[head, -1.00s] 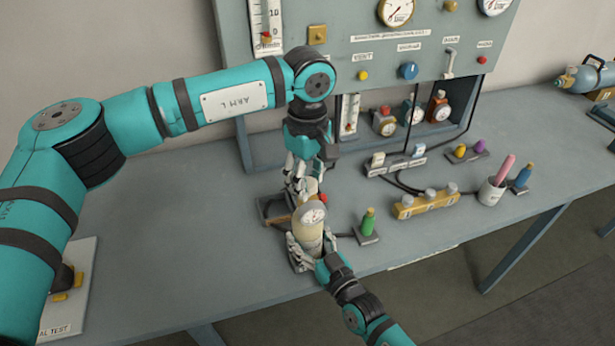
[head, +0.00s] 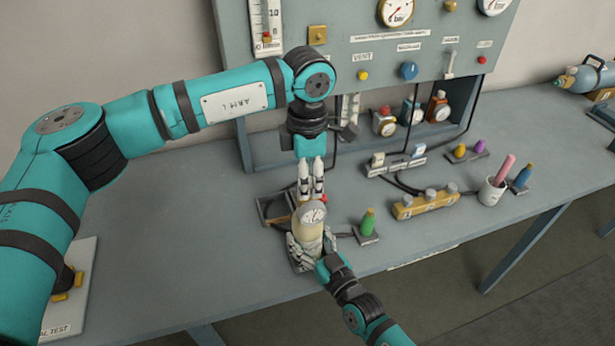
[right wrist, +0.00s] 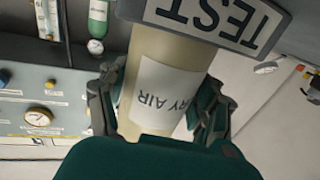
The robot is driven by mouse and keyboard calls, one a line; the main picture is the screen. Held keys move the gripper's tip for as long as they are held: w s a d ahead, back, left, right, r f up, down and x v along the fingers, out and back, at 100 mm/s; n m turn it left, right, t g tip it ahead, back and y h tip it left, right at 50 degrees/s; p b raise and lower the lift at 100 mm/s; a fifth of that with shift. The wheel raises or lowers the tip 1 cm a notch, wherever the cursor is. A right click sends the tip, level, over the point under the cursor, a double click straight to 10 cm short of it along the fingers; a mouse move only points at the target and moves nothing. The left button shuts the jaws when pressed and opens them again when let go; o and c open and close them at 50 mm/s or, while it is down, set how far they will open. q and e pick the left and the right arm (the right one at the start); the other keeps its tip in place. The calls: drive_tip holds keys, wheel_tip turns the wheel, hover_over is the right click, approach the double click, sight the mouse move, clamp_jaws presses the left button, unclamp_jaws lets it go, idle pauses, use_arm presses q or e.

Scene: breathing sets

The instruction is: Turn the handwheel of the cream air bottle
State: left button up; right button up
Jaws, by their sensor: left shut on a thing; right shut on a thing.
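The cream air bottle (head: 308,236) stands near the front edge of the bench, with a round dial (head: 313,214) at its top. In the right wrist view the cream bottle (right wrist: 155,122) carries a white label reading "RY AIR". My right gripper (head: 304,250) is shut around its body, with fingers on both sides. My left gripper (head: 312,196) points down at the top of the bottle, just behind the dial, and is shut on what appears to be the handwheel. The handwheel itself is mostly hidden by the fingers; a small red part shows beside them.
A dark open tray (head: 268,212) lies left of the bottle. A green bottle (head: 368,221) on a small base stands close on the right, and a yellow block (head: 425,204) lies farther right. The gauge panel (head: 350,30) stands behind.

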use_arm(q)
drive_tip(key=n, duration=0.4)
drive_tip(key=shift+n, duration=0.3)
drive_tip(key=n, duration=1.4)
drive_tip(key=shift+n, duration=0.3)
drive_tip(key=n, duration=1.3)
drive_tip(key=shift+n, duration=2.5)
